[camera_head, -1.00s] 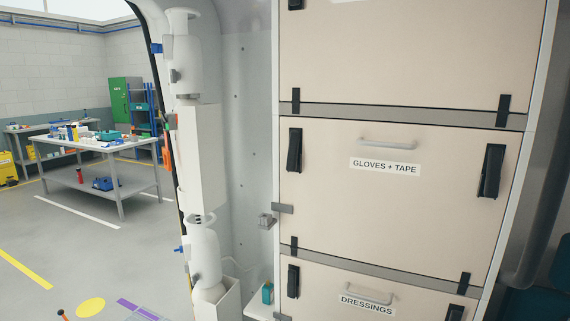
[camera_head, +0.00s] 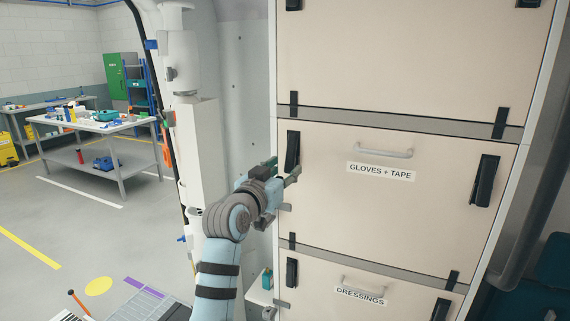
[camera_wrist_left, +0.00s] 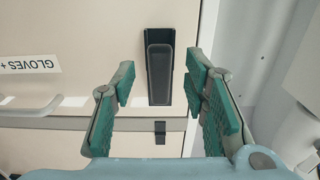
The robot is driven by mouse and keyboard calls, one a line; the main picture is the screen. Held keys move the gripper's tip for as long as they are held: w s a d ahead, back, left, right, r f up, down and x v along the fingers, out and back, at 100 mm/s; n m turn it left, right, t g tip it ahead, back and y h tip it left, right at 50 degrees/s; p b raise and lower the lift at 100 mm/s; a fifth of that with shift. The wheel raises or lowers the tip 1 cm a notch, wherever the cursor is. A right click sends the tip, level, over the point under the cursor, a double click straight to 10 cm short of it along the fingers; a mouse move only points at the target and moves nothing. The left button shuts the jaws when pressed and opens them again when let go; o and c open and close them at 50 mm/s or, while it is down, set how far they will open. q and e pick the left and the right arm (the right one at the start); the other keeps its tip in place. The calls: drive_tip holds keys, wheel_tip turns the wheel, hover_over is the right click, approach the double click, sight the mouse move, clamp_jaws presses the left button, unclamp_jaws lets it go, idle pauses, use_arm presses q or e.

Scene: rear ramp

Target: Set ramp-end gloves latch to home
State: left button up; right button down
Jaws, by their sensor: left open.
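The gloves drawer front (camera_head: 420,215), labelled "GLOVES + TAPE", is closed flush in the cabinet. Its left black latch (camera_head: 292,148) is upright at the drawer's left edge; my gripper covers its lower end in the head view. Its right black latch (camera_head: 484,181) stands near the right edge. My left gripper (camera_head: 291,174) is open and empty at the left latch. In the left wrist view the latch (camera_wrist_left: 159,74) appears between the two green fingers of the gripper (camera_wrist_left: 158,84), apart from both. My right gripper does not show.
A bar handle (camera_head: 384,152) sits above the label. The dressings drawer (camera_head: 390,275) with its own latches lies below, another drawer above. A white post with canisters (camera_head: 180,60) stands left of the cabinet. A workbench (camera_head: 95,125) is far left.

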use_arm(q)
drive_tip(key=shift+w+d, duration=0.2)
drive_tip(key=shift+w, duration=0.4)
